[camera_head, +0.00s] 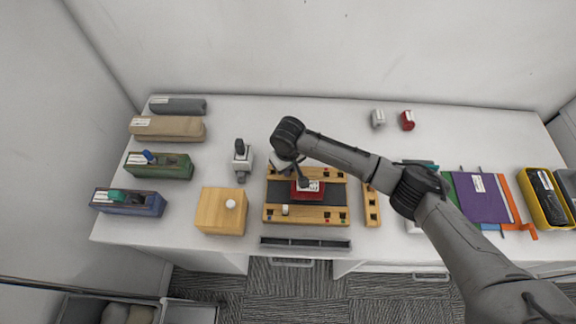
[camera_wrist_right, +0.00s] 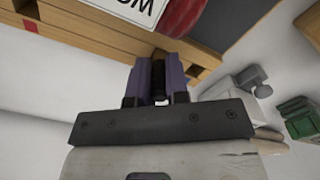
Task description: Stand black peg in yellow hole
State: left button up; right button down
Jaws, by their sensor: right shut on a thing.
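A wooden board with a dark middle (camera_head: 327,214) lies on the white table, with small coloured marks along its strips. I cannot tell which mark is the yellow hole. A red piece with a white label (camera_head: 309,187) sits on the board and shows in part in the wrist view (camera_wrist_right: 184,16). My right gripper (camera_head: 299,178) is over the board's back part, seen small from above. In the wrist view its purple fingers (camera_wrist_right: 161,82) are shut on a dark thing (camera_wrist_right: 160,80), likely the black peg, at the board's wooden edge. Most of it is hidden. My left gripper is not in view.
A white peg (camera_head: 285,210) stands on the board's front strip. A wooden strip (camera_head: 371,206) lies right of the board. A wooden block with a white knob (camera_head: 213,211) and a grey device (camera_head: 243,160) stand left. Several trays line the far left; folders (camera_head: 476,198) lie right.

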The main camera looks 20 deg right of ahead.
jog(key=c, duration=1.1)
grip_release()
notch_tip(320, 180, up, 12)
jog(key=shift+r, duration=0.15)
